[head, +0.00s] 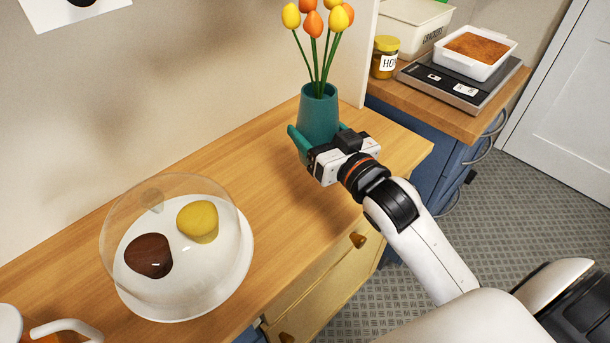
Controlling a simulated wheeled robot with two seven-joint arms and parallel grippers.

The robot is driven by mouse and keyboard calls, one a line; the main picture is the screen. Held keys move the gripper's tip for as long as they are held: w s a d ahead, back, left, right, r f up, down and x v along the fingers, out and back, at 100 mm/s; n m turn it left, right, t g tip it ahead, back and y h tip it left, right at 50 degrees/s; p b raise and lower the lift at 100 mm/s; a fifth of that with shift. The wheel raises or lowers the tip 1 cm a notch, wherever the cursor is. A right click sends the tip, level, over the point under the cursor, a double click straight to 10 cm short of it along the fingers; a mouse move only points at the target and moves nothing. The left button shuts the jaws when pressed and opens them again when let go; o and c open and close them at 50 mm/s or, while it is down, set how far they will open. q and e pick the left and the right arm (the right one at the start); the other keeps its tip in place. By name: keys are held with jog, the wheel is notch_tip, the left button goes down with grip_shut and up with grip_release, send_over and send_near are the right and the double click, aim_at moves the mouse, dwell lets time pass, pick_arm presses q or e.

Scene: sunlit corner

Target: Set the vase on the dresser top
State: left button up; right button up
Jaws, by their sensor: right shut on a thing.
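The teal vase (318,114) holds several orange and yellow tulips on green stems. It is upright at the far right part of the wooden dresser top (270,185). My right gripper (318,143) is shut on the vase, with its teal fingers around the lower body. The gripper hides the vase's base, so I cannot tell whether it touches the wood. My left gripper is not in view.
A glass dome (170,193) on a white plate (237,270) covers a brown and a yellow item. A white handled vessel (70,328) is at the lower left. A honey jar (385,57) and a scale (465,82) stand on the counter beyond. The dresser middle is clear.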

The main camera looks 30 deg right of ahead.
notch_tip(320, 180, down, 5)
jog(key=shift+s+d+f+b, duration=0.1)
jog(key=shift+s+f+b, duration=0.05)
jog(key=shift+b, duration=0.35)
notch_tip(320, 180, down, 4)
jog(key=shift+r+b, duration=0.15)
jog(key=shift+b, duration=0.2)
jog(key=shift+f, duration=0.25)
jog(key=o, duration=1.6)
jog(key=shift+f, duration=0.1)
jog(key=shift+o, duration=0.2)
jog(key=s, duration=0.7)
jog(key=s+d, duration=0.1)
jog(key=s, duration=0.2)
jog(key=shift+s+d, duration=0.1)
jog(key=shift+s, duration=0.85)
